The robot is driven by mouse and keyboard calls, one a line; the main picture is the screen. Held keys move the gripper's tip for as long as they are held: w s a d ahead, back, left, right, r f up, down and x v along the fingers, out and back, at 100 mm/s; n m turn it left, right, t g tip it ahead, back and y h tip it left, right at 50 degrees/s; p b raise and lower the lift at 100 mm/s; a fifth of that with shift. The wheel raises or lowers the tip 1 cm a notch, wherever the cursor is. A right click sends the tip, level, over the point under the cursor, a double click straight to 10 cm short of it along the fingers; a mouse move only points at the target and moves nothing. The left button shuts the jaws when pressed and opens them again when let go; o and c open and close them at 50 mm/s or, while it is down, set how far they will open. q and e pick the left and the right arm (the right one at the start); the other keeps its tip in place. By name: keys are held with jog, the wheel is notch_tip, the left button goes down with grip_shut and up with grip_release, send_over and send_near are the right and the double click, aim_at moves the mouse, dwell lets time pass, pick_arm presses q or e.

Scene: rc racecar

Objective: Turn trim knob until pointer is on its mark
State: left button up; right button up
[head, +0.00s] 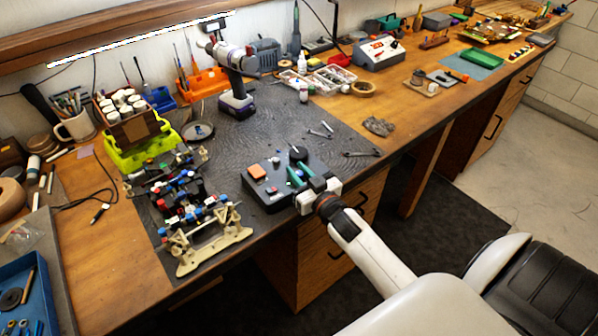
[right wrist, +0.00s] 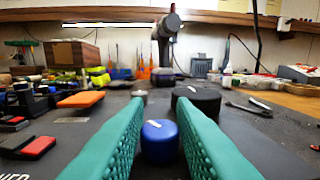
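The black control box (head: 268,190) lies on the dark mat, with an orange block (head: 256,170) and a black round knob (head: 298,153) on top. My right gripper (head: 297,176) reaches over it with green fingers. In the right wrist view a small blue knob (right wrist: 160,142) stands between the open fingers (right wrist: 160,130), with a narrow gap visible beside it. A pale pointer line shows on its top; I cannot make out its mark. The black knob (right wrist: 197,100) with a white line is just beyond the right finger. My left gripper is out of view.
A racecar chassis (head: 190,200) and a beige stand (head: 215,243) sit left of the box. Wrenches (head: 360,154) lie to its right. A drill (head: 235,85) stands behind. The mat between the box and the drill is mostly clear.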

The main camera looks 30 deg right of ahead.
jog(key=shift+o, duration=1.4)
jog(key=s+b, duration=0.2)
jog(key=s, duration=1)
jog(key=shift+a, duration=0.15)
jog(key=s+a+f+g, duration=0.1)
jog(key=s+f+g, duration=0.2)
jog(key=f, duration=0.8)
jog(key=s+a+f+g, duration=0.1)
jog(key=s+f+g, duration=0.2)
jog(key=f, duration=0.8)
jog(key=s+a+f+g, duration=0.1)
jog(key=s+f+g, duration=0.15)
jog(key=f, duration=0.85)
jog(key=s+a+f+n+g, duration=0.1)
jog(key=s+f+g, duration=0.3)
jog(key=s+f, duration=0.5)
jog(key=s+a+f+n+g, duration=0.1)
jog(key=s+a+f+g, duration=0.3)
jog(key=s, duration=1.2)
notch_tip(320, 180, down, 5)
jog(key=shift+a+r+n, duration=0.15)
jog(key=shift+a+n, duration=0.15)
jog(key=shift+a, duration=0.05)
